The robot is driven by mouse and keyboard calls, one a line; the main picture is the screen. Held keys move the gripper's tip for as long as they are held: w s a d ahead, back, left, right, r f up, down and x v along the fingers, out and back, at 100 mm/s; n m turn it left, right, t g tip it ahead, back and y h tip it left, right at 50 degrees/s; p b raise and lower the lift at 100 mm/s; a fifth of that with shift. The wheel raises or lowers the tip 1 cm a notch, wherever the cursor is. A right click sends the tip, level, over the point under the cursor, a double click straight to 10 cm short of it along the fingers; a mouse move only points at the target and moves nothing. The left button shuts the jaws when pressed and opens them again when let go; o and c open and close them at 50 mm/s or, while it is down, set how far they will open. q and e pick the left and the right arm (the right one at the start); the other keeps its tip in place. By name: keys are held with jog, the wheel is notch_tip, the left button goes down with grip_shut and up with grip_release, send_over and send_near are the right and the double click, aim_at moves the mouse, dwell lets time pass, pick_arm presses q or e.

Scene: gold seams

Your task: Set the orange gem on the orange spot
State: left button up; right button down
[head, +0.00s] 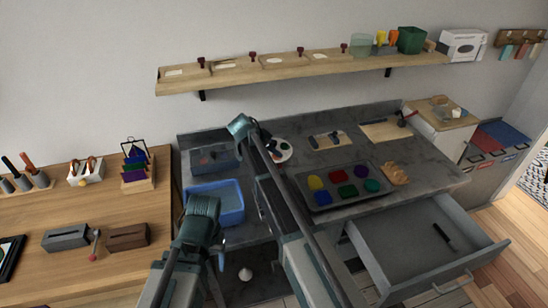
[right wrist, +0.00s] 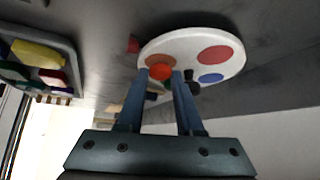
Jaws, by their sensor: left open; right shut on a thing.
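A round white palette (right wrist: 190,45) lies on the grey worktop with red, blue and orange-brown spots. It also shows in the head view (head: 286,153), partly behind my right arm. My right gripper (right wrist: 160,76) is shut on a small orange gem (right wrist: 160,72). In the right wrist view the gem overlaps the lower edge of the orange spot (right wrist: 158,61). I cannot tell whether it touches the palette. The right gripper is hidden by the arm in the head view. My left gripper (head: 221,262) is low by the blue bin, mostly hidden, and open.
A dark tray (head: 318,204) with several coloured pieces stands right of the palette. A blue bin (head: 232,217) and a grey-blue box (head: 228,155) are at the left. An open drawer (head: 400,265) juts out at the front right. A wooden shelf (head: 225,82) runs above.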

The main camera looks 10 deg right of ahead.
jog(key=shift+f, duration=0.1)
jog(key=shift+f, duration=0.1)
jog(key=shift+f, duration=0.15)
jog(key=c, duration=0.6)
grip_release()
jog(key=shift+o, duration=0.2)
